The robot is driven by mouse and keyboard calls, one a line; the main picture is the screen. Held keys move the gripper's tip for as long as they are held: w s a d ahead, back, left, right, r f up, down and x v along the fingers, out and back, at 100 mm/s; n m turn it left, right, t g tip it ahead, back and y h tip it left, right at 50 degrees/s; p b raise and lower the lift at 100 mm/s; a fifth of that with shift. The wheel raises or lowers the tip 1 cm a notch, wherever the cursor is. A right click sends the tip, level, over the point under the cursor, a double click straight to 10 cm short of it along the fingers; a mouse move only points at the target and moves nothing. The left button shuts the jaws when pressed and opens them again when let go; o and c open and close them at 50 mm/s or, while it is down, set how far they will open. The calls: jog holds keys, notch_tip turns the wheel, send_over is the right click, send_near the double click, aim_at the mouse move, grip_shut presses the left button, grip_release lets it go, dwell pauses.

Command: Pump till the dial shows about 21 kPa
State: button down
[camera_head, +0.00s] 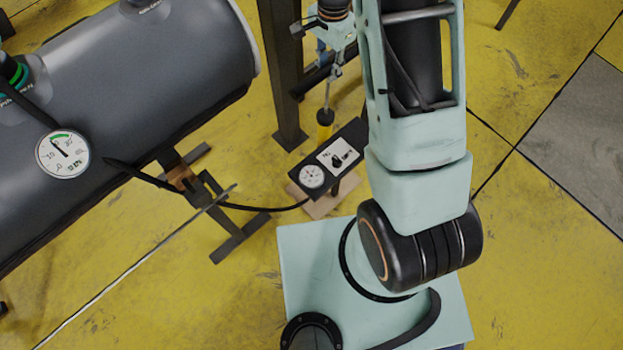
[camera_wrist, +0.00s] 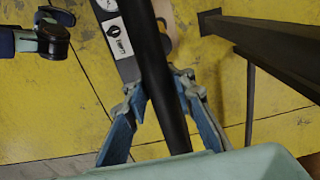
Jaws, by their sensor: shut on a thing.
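A round white dial (camera_head: 62,155) sits on the grey inflatable tube (camera_head: 150,70) at the left of the head view. Its needle points up and slightly left, near the green band at the top; the figures are too small to read surely. My gripper (camera_head: 330,42) is at the top middle, above a thin upright pump rod (camera_head: 327,95) with a yellow part (camera_head: 325,118) low down. In the wrist view my gripper (camera_wrist: 163,92) has its blue fingers on either side of a long black bar (camera_wrist: 158,60), apparently the pump's handle, and is shut on it.
A black box (camera_head: 345,158) with a smaller gauge (camera_head: 312,176) stands under my arm. A black hose (camera_head: 250,208) runs left from it. A dark post (camera_head: 283,70) stands close beside my gripper. Yellow floor lies open at the lower left and right.

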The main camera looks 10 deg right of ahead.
notch_tip(320, 180, down, 15)
jog(key=b, duration=0.9)
jog(key=shift+s, duration=0.1)
jog(key=shift+r, duration=0.25)
notch_tip(320, 180, up, 23)
jog(key=p, duration=1.7)
send_over(329, 64)
jog(key=shift+f, duration=0.1)
jog(key=f+b, duration=0.5)
jog(key=f, duration=0.2)
jog(key=f+b, duration=0.5)
jog(key=f, duration=0.3)
jog(key=f+b, duration=0.6)
jog(key=f, duration=0.2)
jog(key=shift+s+f, duration=0.1)
jog(key=shift+s, duration=0.2)
jog(key=shift+r, duration=0.2)
